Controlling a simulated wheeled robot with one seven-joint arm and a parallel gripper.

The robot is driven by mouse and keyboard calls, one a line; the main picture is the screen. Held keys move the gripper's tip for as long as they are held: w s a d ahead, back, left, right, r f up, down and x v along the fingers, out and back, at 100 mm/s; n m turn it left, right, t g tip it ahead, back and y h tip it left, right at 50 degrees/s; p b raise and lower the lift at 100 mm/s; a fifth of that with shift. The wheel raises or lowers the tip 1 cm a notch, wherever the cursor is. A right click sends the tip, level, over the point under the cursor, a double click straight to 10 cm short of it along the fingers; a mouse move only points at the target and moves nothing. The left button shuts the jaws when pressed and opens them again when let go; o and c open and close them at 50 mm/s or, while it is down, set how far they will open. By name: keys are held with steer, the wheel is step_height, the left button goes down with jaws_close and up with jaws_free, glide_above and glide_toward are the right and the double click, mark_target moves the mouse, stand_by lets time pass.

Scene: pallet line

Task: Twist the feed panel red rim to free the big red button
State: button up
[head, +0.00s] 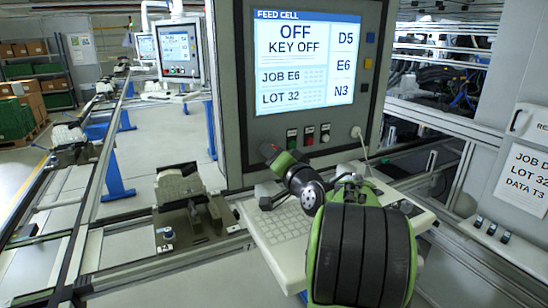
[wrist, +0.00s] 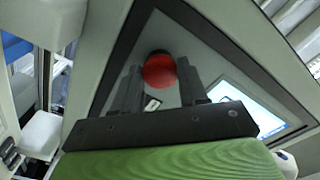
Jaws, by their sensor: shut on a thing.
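The feed panel (head: 228,100) stands ahead, its screen reading FEED CELL, OFF and KEY OFF. The big red button (head: 268,151) shows as a small red patch at the panel's lower left, partly covered by my gripper (head: 277,162). In the wrist view the red round head (wrist: 160,71) sits between the two dark fingers of my gripper (wrist: 158,80). The fingers are shut on it, one on each side. I cannot tell the red rim from the button's face here, nor whether it is turned.
Small green and red buttons (head: 309,134) sit below the screen, right of my gripper. A white keyboard shelf (head: 262,232) juts out beneath. A rail line with a fixture (head: 190,212) runs at left. A cabinet (head: 515,180) stands close at right. Floor is open at left centre.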

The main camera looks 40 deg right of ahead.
steer(key=o, duration=1.1)
steer(key=b+v, duration=0.4)
steer(key=v, duration=1.1)
steer(key=shift+s+a, duration=0.15)
steer(key=shift+s, duration=0.2)
